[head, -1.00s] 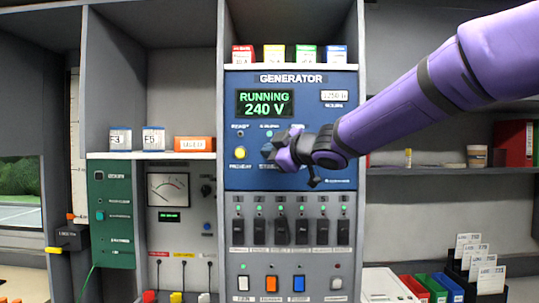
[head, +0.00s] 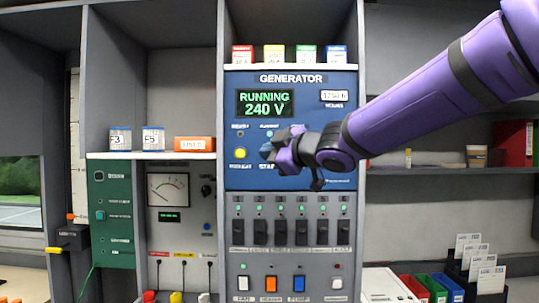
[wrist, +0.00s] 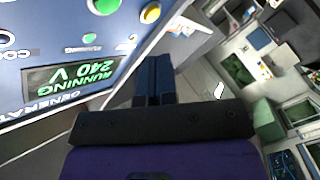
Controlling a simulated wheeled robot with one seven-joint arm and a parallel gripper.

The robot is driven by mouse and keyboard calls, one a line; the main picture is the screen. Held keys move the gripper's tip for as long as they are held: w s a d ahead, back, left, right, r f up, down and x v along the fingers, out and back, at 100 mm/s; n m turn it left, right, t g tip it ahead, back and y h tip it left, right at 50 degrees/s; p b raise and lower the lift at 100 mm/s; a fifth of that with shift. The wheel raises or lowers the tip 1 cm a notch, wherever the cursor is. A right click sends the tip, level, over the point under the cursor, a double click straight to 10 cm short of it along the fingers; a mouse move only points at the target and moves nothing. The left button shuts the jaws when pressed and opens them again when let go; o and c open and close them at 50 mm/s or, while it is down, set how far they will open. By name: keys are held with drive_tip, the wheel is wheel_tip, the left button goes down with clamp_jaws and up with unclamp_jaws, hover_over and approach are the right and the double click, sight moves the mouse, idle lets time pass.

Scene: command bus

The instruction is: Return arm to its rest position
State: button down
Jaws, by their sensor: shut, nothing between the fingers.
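My purple arm reaches in from the upper right of the head view. My gripper (head: 273,150) is in front of the blue generator panel (head: 308,178), over the area of the start control, which it partly hides. In the wrist view my gripper (wrist: 153,62) shows its two dark fingers together with nothing between them. The generator display (head: 265,103) reads RUNNING 240 V. It also shows upside down in the wrist view (wrist: 72,74). I cannot tell whether the fingers touch the panel in the head view; in the wrist view they look clear of it.
A row of black breaker switches (head: 280,232) with green lights above sits below the panel. Colored boxes (head: 274,54) stand on the shelf above. A dark shelf (head: 425,170) with a cup (head: 476,156) is at the right. The wrist view shows open room to the right.

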idle(0.4)
drive_tip(key=s+d+f+m+h, duration=0.3)
drive_tip(key=s+d+m+h, duration=0.25)
drive_tip(key=d, duration=0.55)
drive_tip(key=s+d+f+m+h, duration=0.3)
drive_tip(key=s+d+m+h, duration=0.25)
drive_tip(key=d, duration=0.45)
drive_tip(key=s+d+f+m+g, duration=0.3)
drive_tip(key=s+f, duration=0.3)
drive_tip(key=s, duration=0.4)
drive_tip(key=s+d+f+m+g+h, duration=0.1)
drive_tip(key=s+d+f+m+g, duration=0.3)
drive_tip(key=s+f, duration=0.3)
drive_tip(key=s+d, duration=0.1)
drive_tip(key=s, duration=0.3)
drive_tip(key=shift+s+m, duration=0.2)
drive_tip(key=shift+m, duration=0.1)
